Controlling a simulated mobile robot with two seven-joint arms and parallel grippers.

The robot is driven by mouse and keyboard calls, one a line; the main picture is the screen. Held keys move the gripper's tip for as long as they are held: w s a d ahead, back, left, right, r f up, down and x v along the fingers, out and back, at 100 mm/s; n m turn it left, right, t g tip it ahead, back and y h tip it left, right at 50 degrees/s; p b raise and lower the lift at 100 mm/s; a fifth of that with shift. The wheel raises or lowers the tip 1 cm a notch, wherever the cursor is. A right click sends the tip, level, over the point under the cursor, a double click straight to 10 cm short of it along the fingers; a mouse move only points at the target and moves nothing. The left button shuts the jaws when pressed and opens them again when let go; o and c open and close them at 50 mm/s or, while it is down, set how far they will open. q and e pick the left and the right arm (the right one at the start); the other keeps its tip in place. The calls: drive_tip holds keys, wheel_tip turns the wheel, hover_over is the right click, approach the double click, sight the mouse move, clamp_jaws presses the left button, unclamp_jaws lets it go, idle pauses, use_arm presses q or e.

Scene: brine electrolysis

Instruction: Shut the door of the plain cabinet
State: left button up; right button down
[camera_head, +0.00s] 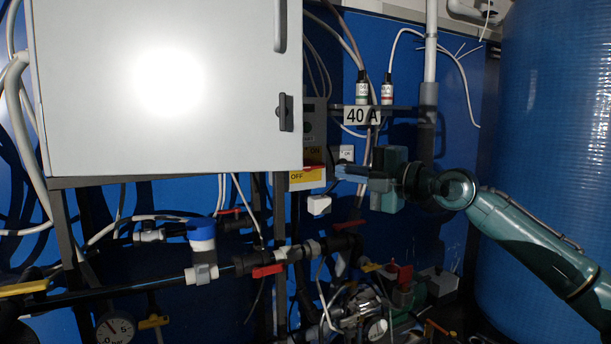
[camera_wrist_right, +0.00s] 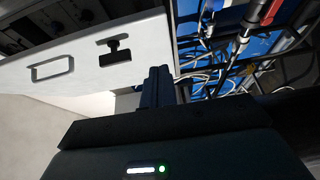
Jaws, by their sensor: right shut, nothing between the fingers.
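The plain cabinet (camera_head: 95,95) is a pale grey box at the upper left of the head view, with a bright glare on its front. Its door bears a long handle (camera_head: 280,28) and a black latch (camera_head: 286,112) near the right edge. In the right wrist view the pale door (camera_wrist_right: 150,42) shows with the handle (camera_wrist_right: 52,68) and latch (camera_wrist_right: 115,52). My right gripper (camera_head: 342,171) points left, just right of the cabinet's lower right edge. Its fingers (camera_wrist_right: 158,82) are shut and empty, close to the door's edge. My left gripper is out of view.
Pipes with red-handled valves (camera_head: 268,270) and a blue-capped fitting (camera_head: 201,235) run below. A large blue tank (camera_head: 555,130) stands at right. Cables hang behind my right gripper.

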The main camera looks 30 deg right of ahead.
drive_tip(key=p, duration=0.4)
approach(291, 161)
drive_tip(key=w+a, duration=0.2)
drive_tip(key=a, duration=0.2)
drive_tip(key=w, duration=0.1)
drive_tip(key=w+d, duration=0.1)
drive_tip(key=w, duration=0.1)
drive_tip(key=shift+w+d, duration=0.2)
drive_tip(key=shift+d, duration=0.15)
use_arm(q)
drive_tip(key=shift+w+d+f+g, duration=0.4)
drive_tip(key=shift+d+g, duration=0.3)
use_arm(e)
drive_tip(key=shift+f, duration=0.1)
drive_tip(key=shift+w, duration=0.1)
